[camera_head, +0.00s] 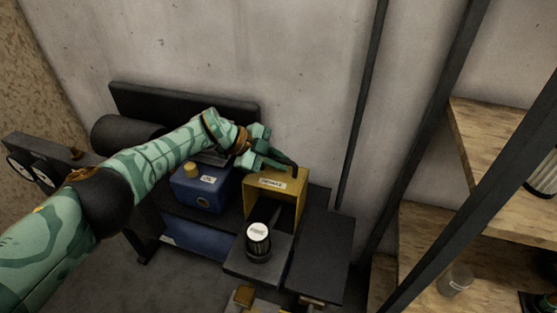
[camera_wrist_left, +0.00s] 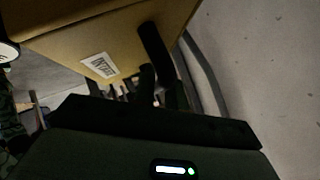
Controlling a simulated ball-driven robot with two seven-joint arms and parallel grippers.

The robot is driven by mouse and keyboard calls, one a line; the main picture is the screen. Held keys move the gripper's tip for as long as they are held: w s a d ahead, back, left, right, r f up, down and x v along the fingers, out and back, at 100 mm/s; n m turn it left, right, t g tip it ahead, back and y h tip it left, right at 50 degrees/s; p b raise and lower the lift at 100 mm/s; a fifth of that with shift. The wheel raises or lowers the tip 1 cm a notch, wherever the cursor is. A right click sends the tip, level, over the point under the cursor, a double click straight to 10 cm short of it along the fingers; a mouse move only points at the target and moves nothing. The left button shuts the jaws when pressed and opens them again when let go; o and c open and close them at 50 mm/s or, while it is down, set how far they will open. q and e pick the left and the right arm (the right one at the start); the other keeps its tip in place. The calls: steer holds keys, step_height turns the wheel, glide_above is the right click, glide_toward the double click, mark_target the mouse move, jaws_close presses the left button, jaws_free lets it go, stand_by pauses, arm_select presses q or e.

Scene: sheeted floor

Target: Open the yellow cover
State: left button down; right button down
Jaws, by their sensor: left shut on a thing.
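The yellow cover (camera_head: 257,203) is box-shaped with a white label on top, and it stands on a dark bench. The exact grip is partly hidden.
A blue container (camera_head: 207,194) with a yellow cap stands left of the cover. A concrete wall (camera_head: 290,70) is behind, and wooden shelves (camera_head: 425,235) stand at the right.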

arm_select(q)
steer(key=c, duration=1.5)
jaws_free()
steer(key=shift+o, duration=0.2)
